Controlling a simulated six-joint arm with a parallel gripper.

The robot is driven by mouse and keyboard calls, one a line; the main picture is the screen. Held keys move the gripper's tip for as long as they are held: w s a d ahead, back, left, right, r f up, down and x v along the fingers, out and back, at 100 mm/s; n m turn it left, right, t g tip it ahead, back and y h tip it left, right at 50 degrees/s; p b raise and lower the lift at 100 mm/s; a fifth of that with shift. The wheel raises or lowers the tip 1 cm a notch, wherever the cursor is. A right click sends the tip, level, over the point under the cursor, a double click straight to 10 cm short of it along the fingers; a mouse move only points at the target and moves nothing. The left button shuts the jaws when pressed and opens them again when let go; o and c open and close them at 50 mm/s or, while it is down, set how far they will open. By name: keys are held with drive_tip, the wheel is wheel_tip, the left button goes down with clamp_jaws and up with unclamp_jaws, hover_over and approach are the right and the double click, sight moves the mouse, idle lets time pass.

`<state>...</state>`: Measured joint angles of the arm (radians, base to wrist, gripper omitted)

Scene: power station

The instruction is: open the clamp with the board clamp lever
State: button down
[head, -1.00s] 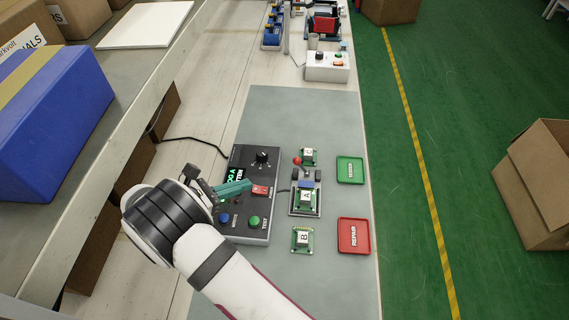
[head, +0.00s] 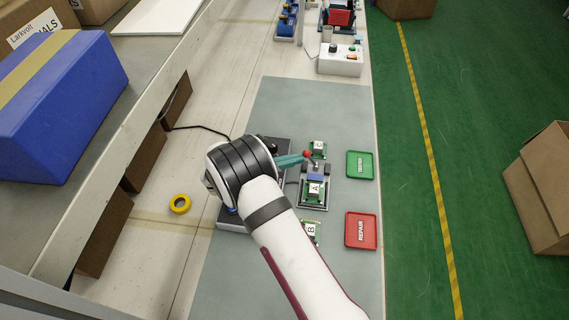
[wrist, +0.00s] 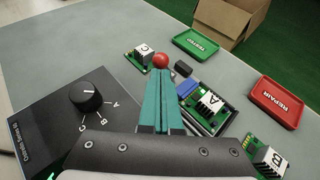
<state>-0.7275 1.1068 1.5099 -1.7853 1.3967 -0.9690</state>
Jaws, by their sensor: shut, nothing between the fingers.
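The board clamp lever, with a red ball knob (head: 307,154), stands at the far end of the clamp fixture (head: 313,206). The knob also shows in the wrist view (wrist: 160,61), right at my fingertips. Board A (head: 314,189) sits in the clamp, with a blue part (wrist: 187,89) at its far edge. My gripper (head: 304,158) has teal fingers, shut, with their tips close to the left side of the knob. In the wrist view the shut fingers (wrist: 160,75) point at the knob and hide the lever's stem. I cannot tell whether they touch the knob.
Board C (head: 318,149) lies just beyond the clamp and board B (head: 310,232) on the near side. A green tray (head: 360,165) and a red REPAIR tray (head: 361,231) lie to the right. The tester box with a dial (wrist: 88,100) is left, partly hidden by my arm.

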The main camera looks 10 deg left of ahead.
idle(0.4)
drive_tip(key=shift+d+r+y, duration=0.2)
drive_tip(key=shift+y, duration=0.1)
drive_tip(key=shift+d+r+m+y, duration=0.25)
drive_tip(key=shift+d+m+y, duration=0.05)
drive_tip(key=shift+d+r+m+g+y, duration=0.2)
drive_tip(key=shift+d+r+m+y, duration=0.1)
drive_tip(key=shift+d+y, duration=0.2)
drive_tip(key=shift+d+r+m+g+y, duration=0.2)
drive_tip(key=shift+d+r+m+y, duration=0.1)
drive_tip(key=shift+d+y, duration=0.15)
drive_tip(key=d+y, duration=0.1)
drive_tip(key=d+m+y, duration=0.1)
drive_tip(key=y, duration=0.1)
drive_tip(key=shift+d+r, duration=0.25)
drive_tip(key=shift+r, duration=0.05)
drive_tip(key=shift+d, duration=0.35)
